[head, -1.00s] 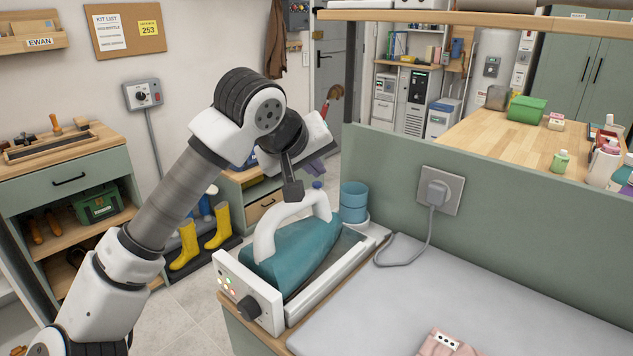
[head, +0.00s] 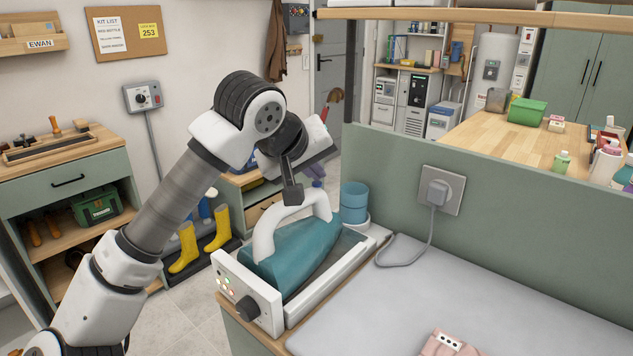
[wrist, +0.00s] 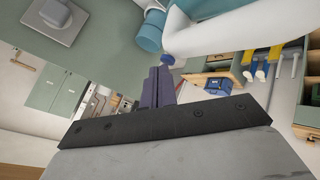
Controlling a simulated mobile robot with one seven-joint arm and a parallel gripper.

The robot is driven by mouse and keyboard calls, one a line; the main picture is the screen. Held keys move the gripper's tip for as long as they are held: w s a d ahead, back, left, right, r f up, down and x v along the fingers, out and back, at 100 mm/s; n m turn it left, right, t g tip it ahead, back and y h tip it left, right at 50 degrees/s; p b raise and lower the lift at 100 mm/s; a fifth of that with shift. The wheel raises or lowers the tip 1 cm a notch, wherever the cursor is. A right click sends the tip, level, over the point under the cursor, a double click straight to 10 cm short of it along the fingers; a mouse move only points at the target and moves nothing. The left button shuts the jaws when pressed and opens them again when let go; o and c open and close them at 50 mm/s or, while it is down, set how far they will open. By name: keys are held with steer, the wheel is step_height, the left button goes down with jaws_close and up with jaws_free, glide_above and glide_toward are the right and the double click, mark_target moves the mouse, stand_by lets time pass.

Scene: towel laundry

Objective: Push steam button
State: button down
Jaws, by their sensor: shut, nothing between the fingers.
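The steam iron (head: 295,250) is teal with a white handle (head: 266,232) and rests in a white station. A small blue button (head: 317,184) shows at the far end of the handle; in the wrist view it is a blue disc (wrist: 167,60) beside the white handle. My gripper (head: 316,174) is behind the far end of the handle, partly hidden by my arm. In the wrist view its two purple fingers (wrist: 157,72) are together and empty, with their tips close to the blue button. I cannot tell whether they touch it.
The station's front panel (head: 247,290) carries a black knob and small coloured lights. A blue cylindrical container (head: 354,200) stands just right of the handle. A power cord (head: 432,235) runs from the wall plug. The grey ironing surface (head: 390,310) is mostly clear, with a pink cloth (head: 447,344).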

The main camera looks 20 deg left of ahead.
mark_target(314, 188)
steer(key=shift+r, duration=0.1)
stand_by(0.3)
steer(key=shift+r, duration=0.4)
steer(key=shift+r+p, duration=1.9)
steer(key=shift+r, duration=1.1)
